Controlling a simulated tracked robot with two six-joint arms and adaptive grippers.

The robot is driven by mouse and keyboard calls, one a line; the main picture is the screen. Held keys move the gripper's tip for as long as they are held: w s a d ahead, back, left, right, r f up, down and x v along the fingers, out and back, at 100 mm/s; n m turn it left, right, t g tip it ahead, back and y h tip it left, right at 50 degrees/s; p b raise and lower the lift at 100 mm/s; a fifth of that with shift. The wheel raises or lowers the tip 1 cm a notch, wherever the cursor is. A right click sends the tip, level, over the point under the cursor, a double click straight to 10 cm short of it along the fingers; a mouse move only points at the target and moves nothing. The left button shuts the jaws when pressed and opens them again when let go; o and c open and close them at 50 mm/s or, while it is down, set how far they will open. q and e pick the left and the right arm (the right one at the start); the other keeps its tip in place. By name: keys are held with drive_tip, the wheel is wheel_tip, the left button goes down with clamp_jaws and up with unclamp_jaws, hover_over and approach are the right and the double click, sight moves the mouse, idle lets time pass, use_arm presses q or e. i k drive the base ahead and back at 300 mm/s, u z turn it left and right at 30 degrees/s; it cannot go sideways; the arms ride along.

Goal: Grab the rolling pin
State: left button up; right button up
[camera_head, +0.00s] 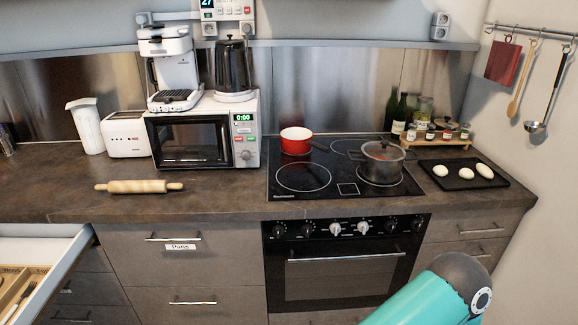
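A light wooden rolling pin (139,186) lies flat on the dark brown countertop (225,189), roughly parallel to the front edge, left of the microwave's front. Nothing touches or covers it. Neither of my grippers shows in the head view. Part of my teal arm, with a dark joint, is at the bottom right, in front of the oven and lower right drawers, far from the rolling pin.
A microwave (190,141) stands behind the pin, with a toaster (126,134) beside it. The hob (324,178) holds a red pan (295,141) and a pot (382,163). An open drawer (40,262) juts out at lower left. Counter around the pin is clear.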

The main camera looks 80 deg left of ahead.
sight(122, 187)
drive_tip(key=z, duration=0.05)
drive_tip(key=i, duration=0.2)
drive_tip(key=u, duration=2.35)
drive_tip(key=i, duration=0.15)
drive_tip(key=u, duration=1.65)
drive_tip(key=k, duration=0.35)
drive_tip(key=u, duration=0.5)
drive_tip(key=i, duration=1.15)
drive_tip(key=z, duration=0.3)
